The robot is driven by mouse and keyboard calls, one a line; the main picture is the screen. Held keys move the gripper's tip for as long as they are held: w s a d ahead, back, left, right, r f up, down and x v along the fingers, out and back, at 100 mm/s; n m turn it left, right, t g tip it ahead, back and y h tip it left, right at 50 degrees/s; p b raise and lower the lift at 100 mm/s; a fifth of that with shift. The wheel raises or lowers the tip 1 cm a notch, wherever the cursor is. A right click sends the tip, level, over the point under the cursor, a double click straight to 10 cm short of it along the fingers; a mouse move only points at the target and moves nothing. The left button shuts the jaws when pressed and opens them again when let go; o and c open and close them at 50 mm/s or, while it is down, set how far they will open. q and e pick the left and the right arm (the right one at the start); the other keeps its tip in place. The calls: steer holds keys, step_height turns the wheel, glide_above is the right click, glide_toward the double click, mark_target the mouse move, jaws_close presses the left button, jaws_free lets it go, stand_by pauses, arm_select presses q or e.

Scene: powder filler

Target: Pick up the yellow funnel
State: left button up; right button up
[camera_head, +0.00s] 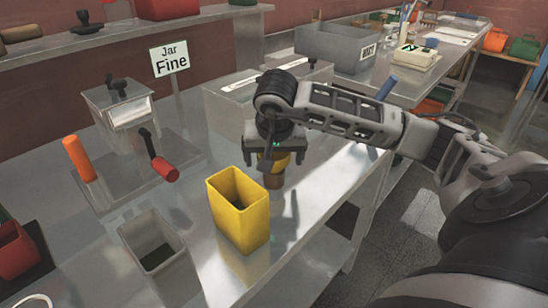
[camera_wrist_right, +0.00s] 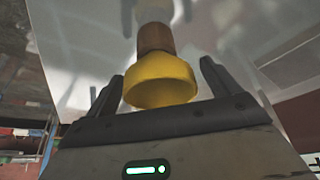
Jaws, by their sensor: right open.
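The yellow funnel (camera_wrist_right: 160,80) shows in the right wrist view with its wide mouth towards the camera and a brown part (camera_wrist_right: 155,38) beyond it. In the head view a piece of the funnel (camera_head: 266,166) shows below my right gripper (camera_head: 272,158), largely hidden by it. The right gripper points down over the bench, open, with one finger on each side of the funnel. A gap shows between each finger and the funnel in the wrist view. My left gripper is not in view.
A yellow open container (camera_head: 239,210) stands close to the right gripper, with a grey open container (camera_head: 158,244) left of it. A metal device with a red-handled crank (camera_head: 163,168) and a "Jar Fine" sign (camera_head: 170,59) stand behind. The bench (camera_head: 335,190) is clear to the right.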

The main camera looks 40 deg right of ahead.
steer(key=shift+w+d+f, duration=0.1)
steer(key=shift+w+f, duration=0.05)
steer(key=shift+f, duration=0.25)
steer(key=shift+c, duration=0.3)
steer(key=c, duration=1)
steer(key=shift+r, duration=0.1)
